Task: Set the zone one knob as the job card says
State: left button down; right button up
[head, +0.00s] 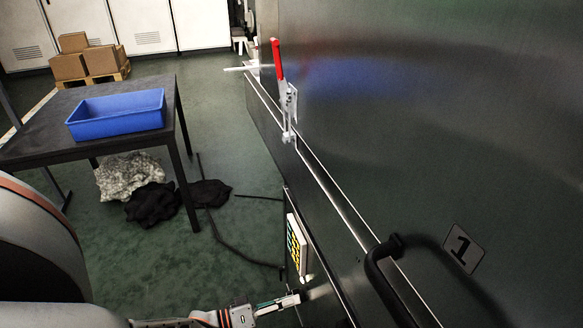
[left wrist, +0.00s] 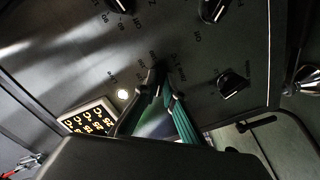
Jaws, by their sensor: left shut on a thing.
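My left gripper (head: 283,303) reaches in low at the dryer's side in the head view. In the left wrist view its two green-sided fingers (left wrist: 160,92) are closed together against the dark control panel, on a knob that they almost wholly hide. Other black knobs show on the panel: one at the right (left wrist: 233,83) and two at the top edge (left wrist: 213,9), (left wrist: 120,5). My right gripper is not in view.
The dryer's steel wall (head: 430,130) fills the right, with a red-handled clamp (head: 278,62), a black handle (head: 385,262) and a "1" plate (head: 463,248). At left a dark table (head: 40,145) bears a blue bin (head: 117,113). Cloth heaps (head: 152,203) lie on the floor.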

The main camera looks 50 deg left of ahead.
pick_arm(q)
jog(key=shift+a+m+b, duration=0.15)
jog(key=shift+m+b, duration=0.3)
jog(key=shift+m, duration=2.75)
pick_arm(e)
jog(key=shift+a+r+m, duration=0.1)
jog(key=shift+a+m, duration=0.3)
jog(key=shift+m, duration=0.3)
pick_arm(q)
jog(key=c, duration=2.1)
grip_release()
jog(key=shift+c, duration=0.2)
jog(key=v, duration=1.2)
